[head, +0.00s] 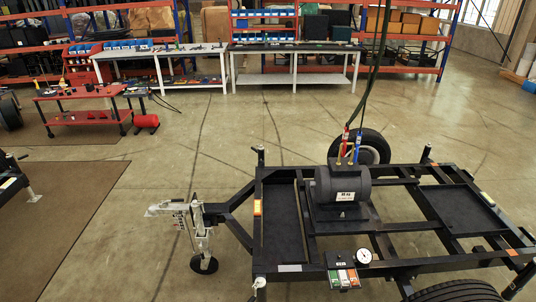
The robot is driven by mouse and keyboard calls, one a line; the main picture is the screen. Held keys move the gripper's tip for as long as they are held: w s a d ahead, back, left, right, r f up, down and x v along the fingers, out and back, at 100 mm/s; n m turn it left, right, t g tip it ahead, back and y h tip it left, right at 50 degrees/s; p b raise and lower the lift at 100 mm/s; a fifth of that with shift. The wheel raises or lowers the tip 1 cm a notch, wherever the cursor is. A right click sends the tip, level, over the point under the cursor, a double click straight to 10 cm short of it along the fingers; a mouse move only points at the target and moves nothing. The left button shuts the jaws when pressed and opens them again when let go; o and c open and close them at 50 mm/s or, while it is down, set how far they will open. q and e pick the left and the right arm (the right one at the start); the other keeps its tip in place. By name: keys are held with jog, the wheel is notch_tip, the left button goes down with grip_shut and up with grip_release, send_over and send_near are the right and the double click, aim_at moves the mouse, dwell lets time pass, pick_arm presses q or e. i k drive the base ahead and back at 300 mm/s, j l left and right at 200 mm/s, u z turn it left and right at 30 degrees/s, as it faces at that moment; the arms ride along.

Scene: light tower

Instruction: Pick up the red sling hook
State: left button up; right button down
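A dark grey motor-like cylinder (342,186) with a white label sits on the black trailer frame (281,268). Two dark green slings (379,60) come down from the top edge to just above it. A small red piece (346,134), which looks like the red sling hook, is at the lower end of one sling. A blue piece (358,140) is beside it on the right. Yellow tips show below both, close to the top of the cylinder; I cannot tell whether they are attached. Neither of my grippers is in view.
The trailer has a tow coupling with a jack wheel (203,264) at left, and a gauge (364,256) beside a coloured panel (343,279) at front. A red cart (82,92), workbenches (297,48) and shelves stand behind. The floor between is mostly clear.

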aim_at(346, 130)
jog(key=i+l+z, duration=0.5)
jog(key=i+u, duration=0.2)
jog(key=u, duration=0.25)
jog(key=i+l+u, duration=0.15)
jog(key=u, duration=0.35)
jog(key=i+l+u, duration=0.25)
jog(key=i+l, duration=0.25)
jog(key=l, duration=0.15)
jog(key=i+l+u, duration=0.15)
jog(key=l, duration=0.25)
jog(key=i+l+u, duration=0.1)
jog(key=i+l, duration=0.25)
